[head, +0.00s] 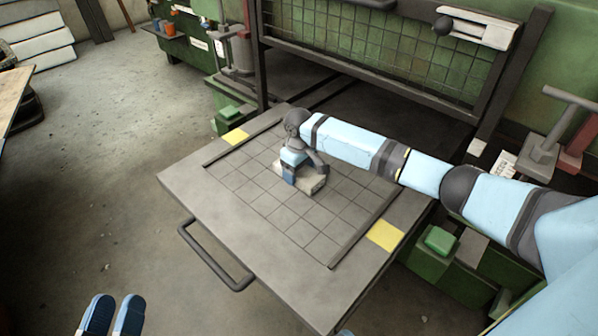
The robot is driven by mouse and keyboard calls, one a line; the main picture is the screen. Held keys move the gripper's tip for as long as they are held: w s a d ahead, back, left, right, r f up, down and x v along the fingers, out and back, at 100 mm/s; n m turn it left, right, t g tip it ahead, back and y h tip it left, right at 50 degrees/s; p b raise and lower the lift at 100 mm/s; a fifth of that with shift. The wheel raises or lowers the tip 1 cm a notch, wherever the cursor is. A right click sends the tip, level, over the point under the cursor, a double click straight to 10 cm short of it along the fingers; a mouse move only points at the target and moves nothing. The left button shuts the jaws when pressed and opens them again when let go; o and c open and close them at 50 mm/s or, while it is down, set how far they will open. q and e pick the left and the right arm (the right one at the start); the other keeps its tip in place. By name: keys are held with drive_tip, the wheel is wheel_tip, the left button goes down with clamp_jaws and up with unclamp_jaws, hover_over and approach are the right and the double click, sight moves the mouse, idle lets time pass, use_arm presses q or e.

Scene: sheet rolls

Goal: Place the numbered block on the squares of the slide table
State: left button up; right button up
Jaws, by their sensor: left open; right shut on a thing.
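The slide table (195,177) is a grey sliding plate with a grid of squares and a dark handle at its front. My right gripper (303,178) reaches in from the right over the grid. It is shut on a pale block (316,184) at about the middle of the grid. The gripper hides part of the block, and no number is readable on it. I cannot tell if the block touches the plate. My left gripper (110,314) is open and empty at the bottom left, over the floor and away from the table.
Yellow squares (385,235) mark the plate's sides, and raised strips edge the grid. A dark handle (215,256) sticks out in front. A green mesh guard (385,50) stands behind. Green machine parts (440,240) flank the table.

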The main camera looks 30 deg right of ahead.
drive_tip(key=o, duration=1.2)
drive_tip(key=shift+f, duration=0.1)
